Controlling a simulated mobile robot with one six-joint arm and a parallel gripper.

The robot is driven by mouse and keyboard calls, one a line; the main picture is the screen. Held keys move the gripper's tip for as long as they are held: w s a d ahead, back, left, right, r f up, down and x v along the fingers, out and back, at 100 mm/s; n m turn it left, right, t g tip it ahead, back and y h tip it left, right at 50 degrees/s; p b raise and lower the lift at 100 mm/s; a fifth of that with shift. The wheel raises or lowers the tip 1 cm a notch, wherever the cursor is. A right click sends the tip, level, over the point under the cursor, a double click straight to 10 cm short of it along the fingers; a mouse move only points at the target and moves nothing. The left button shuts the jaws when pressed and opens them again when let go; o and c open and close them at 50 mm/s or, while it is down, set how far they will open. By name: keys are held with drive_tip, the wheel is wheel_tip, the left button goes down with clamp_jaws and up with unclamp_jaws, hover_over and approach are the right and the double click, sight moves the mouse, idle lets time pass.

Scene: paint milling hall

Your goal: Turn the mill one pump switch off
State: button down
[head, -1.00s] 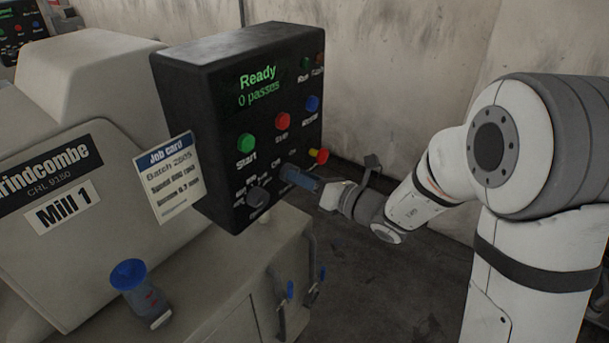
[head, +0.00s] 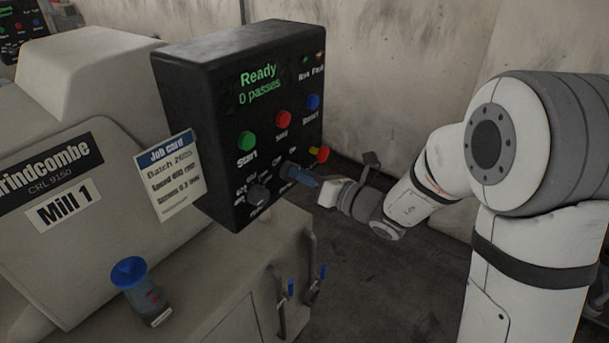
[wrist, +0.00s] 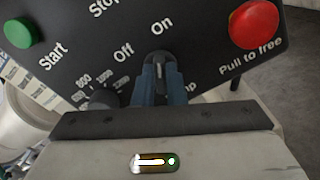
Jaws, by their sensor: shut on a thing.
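The pump switch is a small black knob (wrist: 158,60) on the dark control panel, with Off to its left and On above it in the wrist view. My gripper (wrist: 157,78) is shut on this knob with its blue fingers, one on each side. A pale mark shows on the knob's tip, but I cannot tell surely which word it points at. In the head view my gripper (head: 292,172) reaches the panel's lower right from the right. The fingers hide the switch there. The label below the switch is mostly covered.
The control box (head: 185,125) reads Ready, 0 passes. A red stop button (wrist: 253,24) on a yellow base sits close right of the switch. A dark speed dial (wrist: 104,98) and green Start button (wrist: 17,33) lie left. A job card (head: 172,178) hangs at the box's left.

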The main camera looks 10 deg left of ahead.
drive_tip(key=shift+b, duration=0.35)
drive_tip(key=n+b, duration=0.4)
drive_tip(key=b, duration=0.2)
drive_tip(key=n+b, duration=0.4)
drive_tip(key=b, duration=0.2)
drive_tip(key=n+b, duration=0.3)
drive_tip(key=b, duration=0.3)
drive_tip(key=shift+s+a+f+n, duration=0.1)
drive_tip(key=shift+s+f+n, duration=0.05)
drive_tip(key=shift+s+n, duration=0.2)
drive_tip(key=c, duration=1.5)
unclamp_jaws()
